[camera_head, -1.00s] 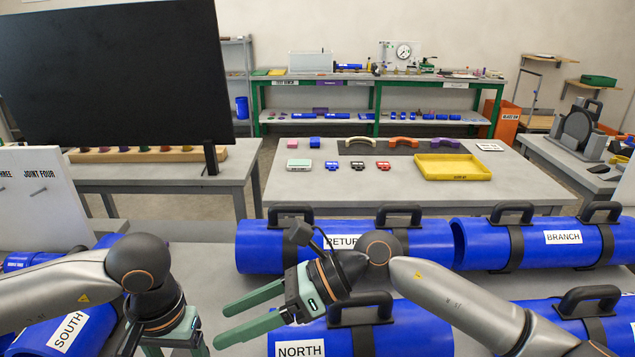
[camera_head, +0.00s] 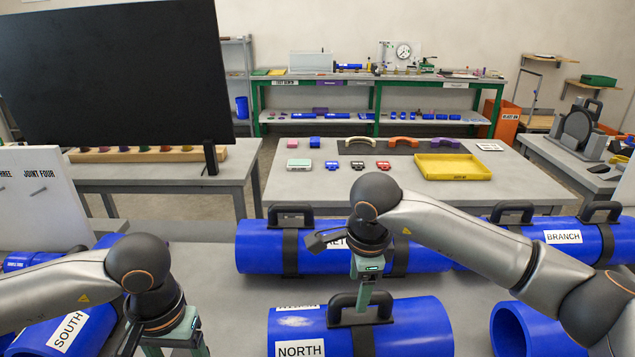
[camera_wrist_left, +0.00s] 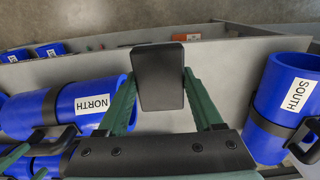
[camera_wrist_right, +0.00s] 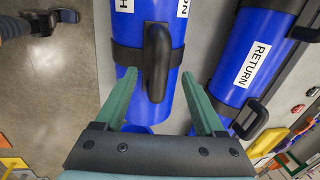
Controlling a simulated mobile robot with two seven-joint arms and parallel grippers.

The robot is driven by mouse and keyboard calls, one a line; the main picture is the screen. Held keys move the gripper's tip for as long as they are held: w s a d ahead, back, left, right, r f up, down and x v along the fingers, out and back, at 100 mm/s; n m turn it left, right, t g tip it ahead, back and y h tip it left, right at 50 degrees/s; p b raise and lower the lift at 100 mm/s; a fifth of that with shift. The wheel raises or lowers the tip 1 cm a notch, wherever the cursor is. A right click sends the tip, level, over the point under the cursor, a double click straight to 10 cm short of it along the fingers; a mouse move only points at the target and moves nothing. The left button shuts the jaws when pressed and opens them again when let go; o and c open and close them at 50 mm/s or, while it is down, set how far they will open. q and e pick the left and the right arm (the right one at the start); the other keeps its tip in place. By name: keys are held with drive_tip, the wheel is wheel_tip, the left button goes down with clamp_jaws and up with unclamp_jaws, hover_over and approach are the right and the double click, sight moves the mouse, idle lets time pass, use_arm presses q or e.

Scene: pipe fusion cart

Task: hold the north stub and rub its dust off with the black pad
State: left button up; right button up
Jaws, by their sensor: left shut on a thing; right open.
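The north stub (camera_head: 410,325) is a blue pipe with a NORTH label and a black strap with a handle (camera_head: 361,308). It lies on the near table at bottom centre of the head view. My right gripper (camera_head: 362,300) is over its handle, fingers pointing down. In the right wrist view the handle (camera_wrist_right: 157,62) stands ahead between the open fingers (camera_wrist_right: 160,95), which appear apart from it. My left gripper (camera_wrist_left: 160,95) is shut on the black pad (camera_wrist_left: 158,76). The pad is hidden in the head view.
The return pipe (camera_head: 255,248) lies just behind the north stub. The branch pipe (camera_head: 590,240) is at the right and the south pipe (camera_head: 85,332) at the left. A further table (camera_head: 300,190) holds a yellow tray (camera_head: 453,177) and small blocks.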

sight(356, 299)
drive_tip(key=shift+w+f, duration=0.25)
drive_tip(key=shift+f, duration=1)
drive_tip(key=shift+w+f, duration=0.25)
drive_tip(key=shift+f, duration=0.95)
clamp_jaws()
drive_tip(key=shift+s+f, duration=0.15)
drive_tip(key=shift+f, duration=0.1)
